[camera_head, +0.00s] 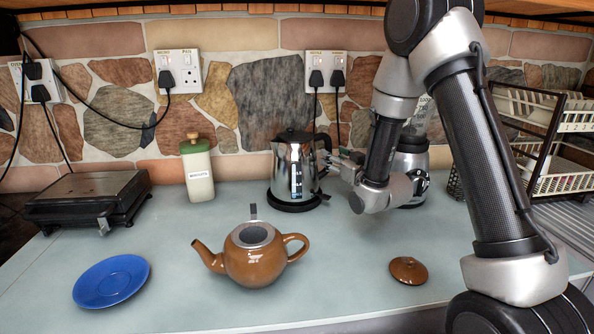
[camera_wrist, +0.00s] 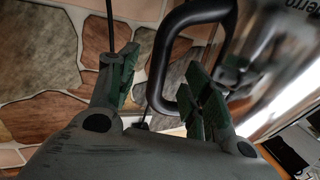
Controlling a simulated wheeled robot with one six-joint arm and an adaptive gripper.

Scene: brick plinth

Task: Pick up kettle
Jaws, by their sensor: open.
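The kettle (camera_head: 296,168) is a shiny metal jug with a black lid, upright on its black base at the back of the counter. Its black handle faces right, towards my gripper (camera_head: 343,160). In the wrist view my gripper (camera_wrist: 170,62) is open. The outer bar of the black handle (camera_wrist: 160,62) shows between the two fingers, and the right finger overlaps the handle's opening. The metal body (camera_wrist: 272,75) lies beyond on the right. I see no finger clearly pressed on the handle.
A brown teapot (camera_head: 256,262), its lid (camera_head: 408,270) and a blue plate (camera_head: 111,281) lie in front. A blender (camera_head: 411,165) and dish rack (camera_head: 545,150) are right. Cables hang behind the kettle.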

